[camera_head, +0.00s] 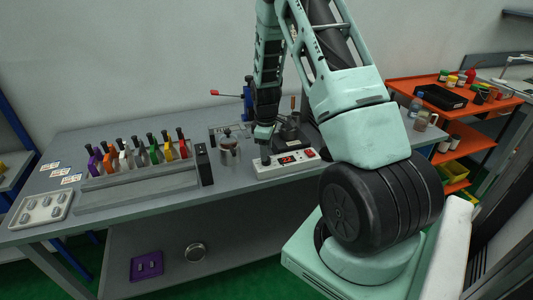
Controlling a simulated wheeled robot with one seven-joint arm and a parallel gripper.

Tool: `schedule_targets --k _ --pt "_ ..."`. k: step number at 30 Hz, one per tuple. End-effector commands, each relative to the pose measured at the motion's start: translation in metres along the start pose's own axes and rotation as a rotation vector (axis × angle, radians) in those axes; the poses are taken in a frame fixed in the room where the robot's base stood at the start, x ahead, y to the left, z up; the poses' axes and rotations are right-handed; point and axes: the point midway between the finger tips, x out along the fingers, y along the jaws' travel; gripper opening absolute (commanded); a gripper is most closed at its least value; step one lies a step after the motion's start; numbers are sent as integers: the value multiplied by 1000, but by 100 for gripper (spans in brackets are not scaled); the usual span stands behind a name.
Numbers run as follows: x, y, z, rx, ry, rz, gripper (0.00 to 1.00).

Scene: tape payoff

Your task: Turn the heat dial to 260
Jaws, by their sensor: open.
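A white control box (270,171) lies on the grey workbench, with red displays or switches on its top. A dark knob-like part (265,160) stands at its left end; it may be the heat dial. I cannot read its marks or setting. My gripper (264,143) hangs down from the arm just above the left part of the box. It is open, and no object shows in it. I cannot tell whether its fingers touch the dark part. My own arm hides some of the bench behind and right of the box.
A metal pot (229,152) stands close left of the box. A dark device (292,132) is just behind it. A rack (140,187) of several coloured-handled tools and a pale tray (42,209) are farther left. An orange shelf cart (402,84) is at the right.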

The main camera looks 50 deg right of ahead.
Motion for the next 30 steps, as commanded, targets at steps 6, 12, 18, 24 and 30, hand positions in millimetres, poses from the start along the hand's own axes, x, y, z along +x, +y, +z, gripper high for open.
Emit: schedule_targets --k 6,12,18,24,30 --pt "26 0 0 1 0 -2 51" --pt "34 0 0 1 1 0 51" --pt "34 0 0 0 1 1 51" --pt "34 0 0 0 1 0 7" --pt "34 0 0 6 0 1 7"
